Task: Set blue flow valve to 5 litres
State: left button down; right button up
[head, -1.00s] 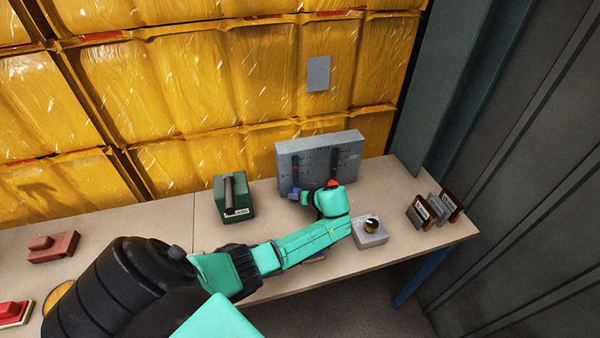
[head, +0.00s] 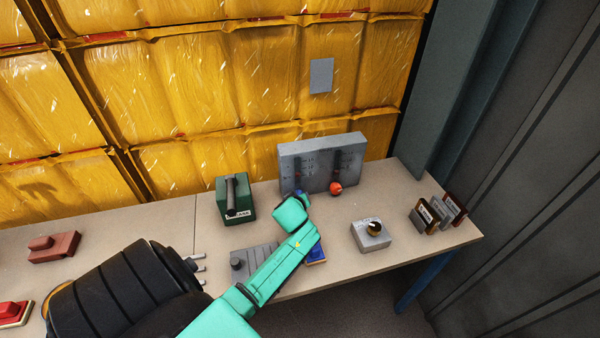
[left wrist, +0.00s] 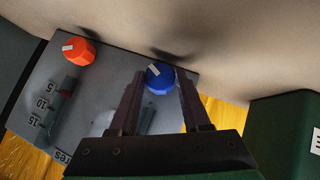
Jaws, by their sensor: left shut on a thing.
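The grey flow panel (head: 290,158) stands at the back of the table with two scales. Its blue valve knob (left wrist: 160,78) sits between the fingertips of my left gripper (left wrist: 160,84) in the left wrist view, and the gripper is shut on it. A white mark shows on the knob's face. In the head view my left arm covers most of the knob and the gripper. The orange-red knob (head: 336,188) is on the panel's right side and also shows in the left wrist view (left wrist: 79,51). Scale numbers 5, 10 and 15 are readable beside its tube. My right gripper is not in view.
A green box (head: 235,200) with a dark handle stands left of the panel. A grey box with a dial (head: 371,236) and several upright cards (head: 436,212) stand to the right. A grey slab (head: 252,262) and a blue item (head: 316,254) lie near the front edge, partly behind my arm.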

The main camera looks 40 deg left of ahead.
pick_arm(q)
jog(key=shift+s+f+n+t, duration=0.15)
jog(key=shift+f+n+t, duration=0.2)
jog(key=shift+t, duration=0.35)
jog(key=shift+s+a+n+t+h+b, duration=0.15)
jog(key=shift+n+t+h+b, duration=0.3)
jog(key=shift+n+t+h, duration=0.55)
jog(key=shift+f+n+t+b, duration=0.2)
jog(key=shift+n+t+b, duration=0.5)
jog(key=shift+t, duration=0.6)
jog(key=shift+c, duration=1.8)
grip_release()
jog(key=shift+s, duration=0.1)
